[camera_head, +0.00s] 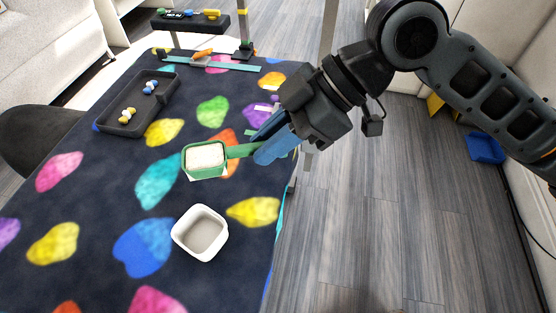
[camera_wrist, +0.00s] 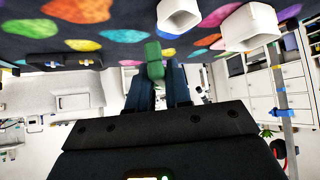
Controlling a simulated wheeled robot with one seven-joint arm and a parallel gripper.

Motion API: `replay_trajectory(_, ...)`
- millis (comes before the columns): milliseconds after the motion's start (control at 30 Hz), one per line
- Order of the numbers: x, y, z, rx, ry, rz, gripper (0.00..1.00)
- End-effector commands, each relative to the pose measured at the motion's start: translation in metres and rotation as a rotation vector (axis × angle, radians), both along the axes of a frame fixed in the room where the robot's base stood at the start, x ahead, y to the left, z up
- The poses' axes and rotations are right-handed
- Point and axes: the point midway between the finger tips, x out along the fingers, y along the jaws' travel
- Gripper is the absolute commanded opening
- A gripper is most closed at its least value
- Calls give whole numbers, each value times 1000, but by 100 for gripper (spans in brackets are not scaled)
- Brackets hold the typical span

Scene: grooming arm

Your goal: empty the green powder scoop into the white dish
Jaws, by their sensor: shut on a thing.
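The green scoop (camera_head: 188,171) is level in the head view, its square bowl full of pale powder (camera_head: 207,156). My gripper (camera_head: 272,146) comes from the right, its blue fingers shut on the scoop's green handle (camera_head: 240,151). The wrist view shows part of the green handle (camera_wrist: 153,52) between the fingers; the bowl and powder cannot be made out there. The white dish (camera_head: 203,237) stands upright on the dark patterned table, nearer the camera than the scoop and apart from it. It looks empty inside. Two white square containers show at the top of the wrist view; which is this dish is unclear.
A black tray (camera_head: 120,130) with small yellow, white and blue pieces lies at the upper left of the table (camera_head: 100,215). A teal strip (camera_head: 235,66) with small items lies at the far edge. The cloth around the dish is clear. Wooden floor lies right of the table.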

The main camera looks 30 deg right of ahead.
Motion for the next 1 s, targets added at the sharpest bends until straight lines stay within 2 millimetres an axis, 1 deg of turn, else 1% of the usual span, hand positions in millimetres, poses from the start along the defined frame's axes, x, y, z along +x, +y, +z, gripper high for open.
replay_trajectory(33,-12,-5,-11,-1,1,22,0)
replay_trajectory(100,-26,-8,-19,-1,1,54,0)
replay_trajectory(200,-38,-11,-25,1,0,83,0)
replay_trajectory(267,-42,-12,-26,1,-1,92,0)
replay_trajectory(467,-44,-8,-22,-27,5,100,0)
replay_trajectory(1000,-41,9,-11,-198,37,99,0)
